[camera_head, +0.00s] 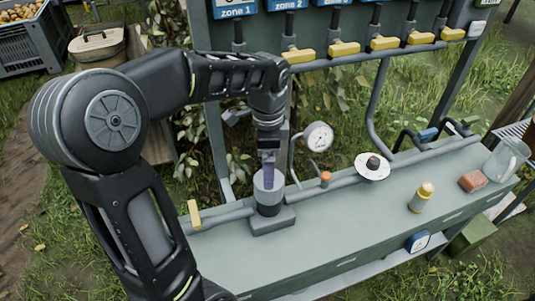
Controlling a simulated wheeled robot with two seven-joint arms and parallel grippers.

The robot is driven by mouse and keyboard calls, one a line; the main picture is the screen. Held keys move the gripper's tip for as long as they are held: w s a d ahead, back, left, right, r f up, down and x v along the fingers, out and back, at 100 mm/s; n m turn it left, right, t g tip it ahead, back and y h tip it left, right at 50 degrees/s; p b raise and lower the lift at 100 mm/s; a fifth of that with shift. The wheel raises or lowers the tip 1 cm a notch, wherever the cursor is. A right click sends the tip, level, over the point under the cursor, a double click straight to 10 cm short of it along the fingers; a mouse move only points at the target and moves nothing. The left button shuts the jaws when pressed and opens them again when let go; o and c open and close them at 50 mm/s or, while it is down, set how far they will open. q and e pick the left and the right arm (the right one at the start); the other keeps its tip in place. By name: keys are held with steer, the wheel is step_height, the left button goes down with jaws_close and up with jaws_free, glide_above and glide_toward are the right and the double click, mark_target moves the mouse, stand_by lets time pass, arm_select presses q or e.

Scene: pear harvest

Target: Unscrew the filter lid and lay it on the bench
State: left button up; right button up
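The filter housing (268,203), a grey upright cylinder on a block, stands at the left part of the bench (330,225). My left gripper (268,158) points straight down at the top of the housing. A narrow dark purple piece shows below the gripper, at the housing's mouth. I cannot tell whether it is a fingertip or something held. My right gripper is out of view.
A pressure gauge (318,137) and an orange cap (326,177) stand right of the housing. A yellow-capped bottle (422,196), a reddish block (473,181) and a clear jug (506,160) stand at the right. Yellow-handled valves (343,48) hang behind. The bench's front middle is clear.

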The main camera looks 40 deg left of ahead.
arm_select(q)
steer(key=shift+f+p, duration=0.35)
steer(key=shift+f, duration=3.6)
steer(key=c, duration=1.4)
steer(key=n, duration=0.4)
steer(key=shift+b, duration=0.3)
steer(key=n, duration=0.3)
steer(key=shift+n, duration=0.3)
steer(key=n, duration=0.7)
steer(key=shift+r+b, duration=0.15)
steer(key=shift+b, duration=0.2)
